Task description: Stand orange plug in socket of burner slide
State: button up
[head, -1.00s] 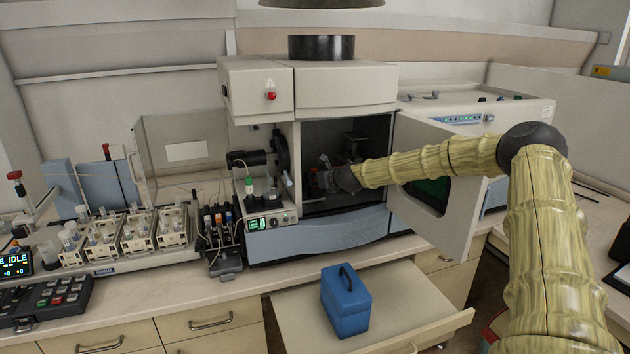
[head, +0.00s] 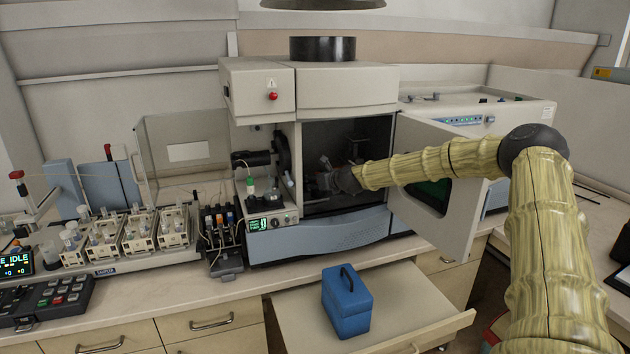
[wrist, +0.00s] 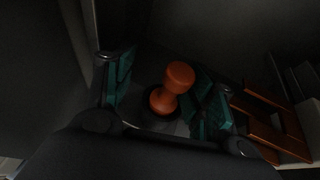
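The orange plug (wrist: 172,88) shows in the wrist view between my gripper's teal finger pads. Its lower end is at a dark round ring (wrist: 160,112) that looks like the socket, and it appears upright or slightly tilted; how deep it sits cannot be told. My gripper (wrist: 165,80) is open, with a visible gap between the left pad and the plug; the right pad is nearer. In the head view my gripper (head: 326,180) is inside the dark open chamber of the instrument (head: 348,130), and the plug cannot be made out there.
The chamber door (head: 432,180) stands open to the right, close to my arm. Orange-brown bars (wrist: 268,120) lie right of the fingers in the wrist view. A blue box (head: 346,303) stands on the pulled-out drawer (head: 410,310) below. Chamber walls are close around the gripper.

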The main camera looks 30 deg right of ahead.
jog(key=shift+s+f, duration=0.3)
jog(key=shift+f, duration=0.55)
jog(key=shift+v, duration=0.95)
jog(key=v, duration=0.3)
jog(key=shift+d+r, duration=0.2)
jog(key=shift+r, duration=0.2)
jog(key=r+v, duration=0.1)
jog(key=v, duration=0.5)
jog(key=shift+s+a, duration=0.15)
jog(key=shift+s, duration=0.05)
jog(key=shift+r, duration=0.1)
jog(key=s+a+r+p, duration=0.1)
jog(key=s+a+p, duration=0.1)
jog(key=s+p, duration=0.6)
jog(key=shift+s, duration=0.4)
